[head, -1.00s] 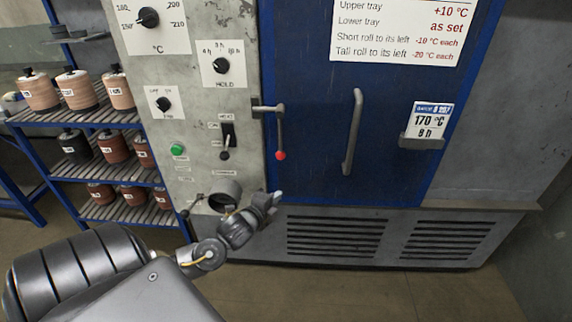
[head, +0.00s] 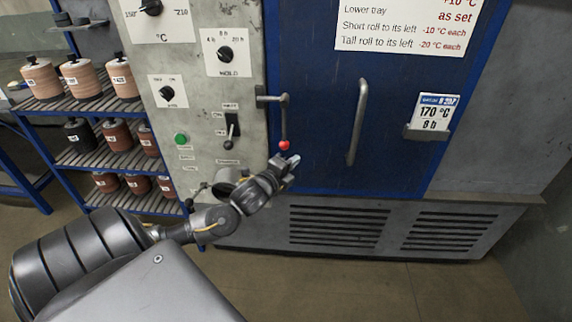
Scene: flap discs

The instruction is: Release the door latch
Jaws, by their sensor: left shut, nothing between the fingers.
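The door latch (head: 284,117) is a grey lever at the left edge of the blue oven door (head: 320,120). Its arm hangs straight down and ends in a red knob (head: 284,145). My left gripper (head: 292,162) is shut and empty just below the red knob; I cannot tell whether it touches it. A vertical grey door handle (head: 357,122) is to the right of the latch. The door looks closed. My right gripper is not in view.
A grey control panel (head: 205,120) with dials, a switch and a green button is left of the door. A rack (head: 95,105) of several rolls stands further left. A card holder (head: 427,133) projects from the door's right side. Vents lie below.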

